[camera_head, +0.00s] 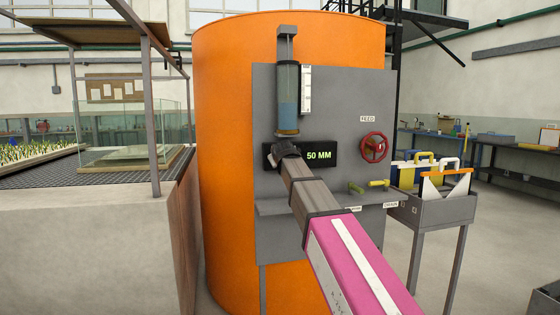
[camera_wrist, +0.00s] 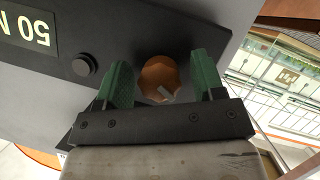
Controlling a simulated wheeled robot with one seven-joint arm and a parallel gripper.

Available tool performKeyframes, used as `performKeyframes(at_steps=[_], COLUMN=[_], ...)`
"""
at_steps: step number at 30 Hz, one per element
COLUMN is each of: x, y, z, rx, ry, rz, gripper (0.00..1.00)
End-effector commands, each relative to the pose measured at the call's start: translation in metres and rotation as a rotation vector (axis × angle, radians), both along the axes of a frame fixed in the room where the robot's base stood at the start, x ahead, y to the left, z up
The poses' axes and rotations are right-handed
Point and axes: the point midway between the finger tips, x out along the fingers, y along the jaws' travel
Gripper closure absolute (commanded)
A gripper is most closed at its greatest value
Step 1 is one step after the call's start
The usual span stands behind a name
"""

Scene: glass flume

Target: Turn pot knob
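The pot knob (camera_wrist: 155,76) is a round orange-brown knob on a dark panel, with a small pale mark near its lower edge in the wrist view. My gripper (camera_wrist: 160,66) is open, with one green finger on each side of the knob. Dark gaps show between the knob and both fingers. In the head view my gripper (camera_head: 285,148) is at the left end of the black display box (camera_head: 318,155), which reads 50 MM, and it hides the knob. The display also shows in the wrist view (camera_wrist: 33,32).
A black button (camera_wrist: 83,64) sits beside the knob. A red valve wheel (camera_head: 374,148), a clear cylinder (camera_head: 288,95) with blue liquid and yellow-green handles (camera_head: 379,183) are on the grey panel (camera_head: 340,90). An orange tank (camera_head: 225,120) stands behind. A glass box (camera_head: 115,130) is left.

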Motion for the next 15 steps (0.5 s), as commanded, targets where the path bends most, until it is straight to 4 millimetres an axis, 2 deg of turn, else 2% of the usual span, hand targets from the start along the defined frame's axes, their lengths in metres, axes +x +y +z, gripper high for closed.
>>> performKeyframes(at_steps=[10,15], x=[-0.001,-0.013], y=[0.000,-0.001], z=[0.002,0.006], rx=[0.001,0.001], ry=[-0.004,-0.004], rz=[0.001,0.001], gripper=[0.35,0.35])
